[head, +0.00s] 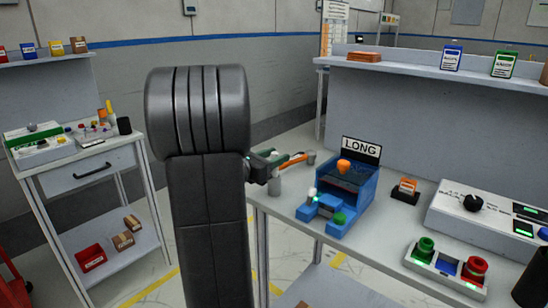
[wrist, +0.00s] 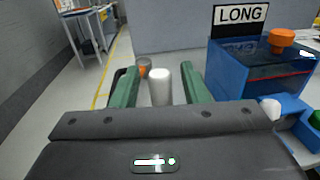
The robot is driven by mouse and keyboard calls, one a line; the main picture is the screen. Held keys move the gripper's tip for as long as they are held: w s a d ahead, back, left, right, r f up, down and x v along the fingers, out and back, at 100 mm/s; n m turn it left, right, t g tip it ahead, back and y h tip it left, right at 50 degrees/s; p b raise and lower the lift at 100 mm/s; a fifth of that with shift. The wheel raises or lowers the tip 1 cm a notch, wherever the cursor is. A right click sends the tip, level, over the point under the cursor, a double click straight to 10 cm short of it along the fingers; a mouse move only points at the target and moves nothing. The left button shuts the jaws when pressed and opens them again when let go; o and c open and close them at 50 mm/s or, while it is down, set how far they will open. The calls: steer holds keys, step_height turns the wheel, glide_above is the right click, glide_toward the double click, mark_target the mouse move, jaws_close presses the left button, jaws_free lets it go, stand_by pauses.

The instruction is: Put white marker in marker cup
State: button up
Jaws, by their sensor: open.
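My gripper (head: 284,162) is over the left end of the workbench. In the wrist view, its two green fingers (wrist: 160,69) are apart. A pale upright cylinder, seemingly the white marker (wrist: 160,88), shows between them with a gap on each side. A small grey cup (head: 311,157), likely the marker cup, stands farther back. It shows behind the left finger in the wrist view (wrist: 144,62), with something orange in front of it.
A blue fixture (head: 345,190) with an orange knob and a LONG sign (head: 361,149) stands right of the gripper. A button box (head: 447,266) and control panel (head: 490,210) lie farther right. A side table (head: 75,160) is at left.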

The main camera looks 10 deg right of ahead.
steer(key=v, duration=1.2)
steer(key=x, duration=1.2)
steer(key=shift+r, duration=1)
